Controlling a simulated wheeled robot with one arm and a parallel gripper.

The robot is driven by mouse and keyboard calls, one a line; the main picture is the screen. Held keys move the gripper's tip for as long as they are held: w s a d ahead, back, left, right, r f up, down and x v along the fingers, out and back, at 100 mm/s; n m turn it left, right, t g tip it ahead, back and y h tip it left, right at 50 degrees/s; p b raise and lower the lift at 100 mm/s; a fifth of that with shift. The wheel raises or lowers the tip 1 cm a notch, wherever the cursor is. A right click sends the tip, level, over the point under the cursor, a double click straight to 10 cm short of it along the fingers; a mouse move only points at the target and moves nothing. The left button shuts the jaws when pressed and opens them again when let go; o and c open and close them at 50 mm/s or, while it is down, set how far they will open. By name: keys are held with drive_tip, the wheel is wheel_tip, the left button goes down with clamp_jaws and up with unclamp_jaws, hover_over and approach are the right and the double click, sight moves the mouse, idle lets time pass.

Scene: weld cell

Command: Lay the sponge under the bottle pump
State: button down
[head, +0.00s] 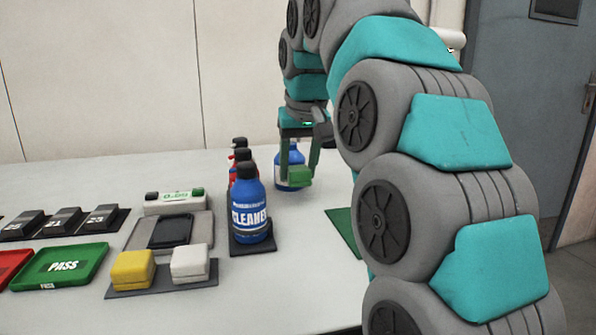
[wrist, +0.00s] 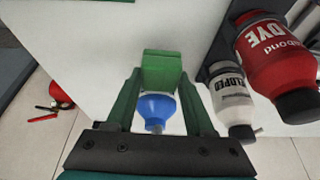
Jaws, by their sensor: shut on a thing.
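My gripper (head: 300,172) is shut on a green sponge (head: 299,177), held between its fingertips. The sponge also shows in the wrist view (wrist: 162,70). In the wrist view the blue bottle (wrist: 156,106) shows between my fingers, close to the sponge, with a greyish narrow top. I cannot tell whether sponge and bottle touch, or whether the sponge touches the table.
A blue cleaner bottle (head: 250,213) stands left with other bottles behind it. A yellow sponge (head: 132,269) and a white sponge (head: 190,262) sit on a dark mat. A green PASS tray (head: 60,266) lies front left. A red bottle (wrist: 275,60) is right in the wrist view.

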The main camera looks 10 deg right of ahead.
drive_tip(key=shift+f, duration=0.45)
drive_tip(key=shift+f, duration=0.4)
drive_tip(key=shift+f+b, duration=0.2)
drive_tip(key=shift+b, duration=0.1)
drive_tip(key=shift+c, duration=1.4)
unclamp_jaws()
drive_tip(key=shift+r, duration=0.1)
